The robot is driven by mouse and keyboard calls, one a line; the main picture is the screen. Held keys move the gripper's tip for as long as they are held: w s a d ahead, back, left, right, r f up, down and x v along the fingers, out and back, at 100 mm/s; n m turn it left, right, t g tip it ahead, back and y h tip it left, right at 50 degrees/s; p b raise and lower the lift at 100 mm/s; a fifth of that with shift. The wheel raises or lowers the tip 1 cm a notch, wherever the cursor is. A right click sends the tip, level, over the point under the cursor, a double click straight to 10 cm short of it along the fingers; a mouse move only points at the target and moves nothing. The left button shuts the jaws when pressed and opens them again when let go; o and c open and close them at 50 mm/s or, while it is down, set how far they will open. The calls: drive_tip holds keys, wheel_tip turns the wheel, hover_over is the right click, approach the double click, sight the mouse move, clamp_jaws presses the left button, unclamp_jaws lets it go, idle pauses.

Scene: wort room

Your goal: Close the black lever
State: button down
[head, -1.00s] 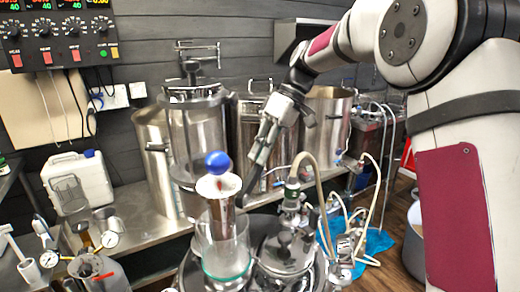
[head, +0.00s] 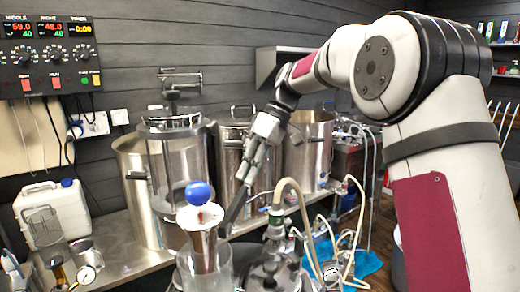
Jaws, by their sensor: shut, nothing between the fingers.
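My gripper (head: 246,178) reaches down from the right in the head view, in front of the steel kettles. Its fingers are together and empty. A slim dark bar (head: 235,208) slants down and left below the fingers, beside the blue-topped metal cylinder. I cannot tell if it is the black lever or a part of my fingers, nor whether anything touches. Another short black handle (head: 137,176) sticks out from the left kettle, well left of my gripper.
Pale hoses (head: 303,205) loop to the right of my gripper. Steel kettles (head: 306,150) line the bench behind. A white jerrycan (head: 52,213) stands at left.

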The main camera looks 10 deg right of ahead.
drive_tip(key=v, duration=0.9)
drive_tip(key=s+r+m+t+h, duration=0.2)
drive_tip(key=s+m, duration=0.1)
drive_tip(key=s, duration=0.5)
drive_tip(key=s+d+f+m+t+h, duration=0.1)
drive_tip(key=s+f, duration=0.3)
drive_tip(key=s, duration=0.4)
drive_tip(key=s+d+f+m+t+h, duration=0.1)
drive_tip(key=s+d+f+m+t, duration=0.1)
drive_tip(key=s+f, duration=0.3)
drive_tip(key=s+d+f+m+t+h, duration=0.1)
drive_tip(key=s+d+f+m, duration=0.1)
drive_tip(key=s, duration=1.1)
wheel_tip(320, 180, down, 2)
drive_tip(key=shift+f+m+h, duration=0.15)
drive_tip(key=shift+m+h, duration=0.25)
drive_tip(key=shift+m, duration=0.5)
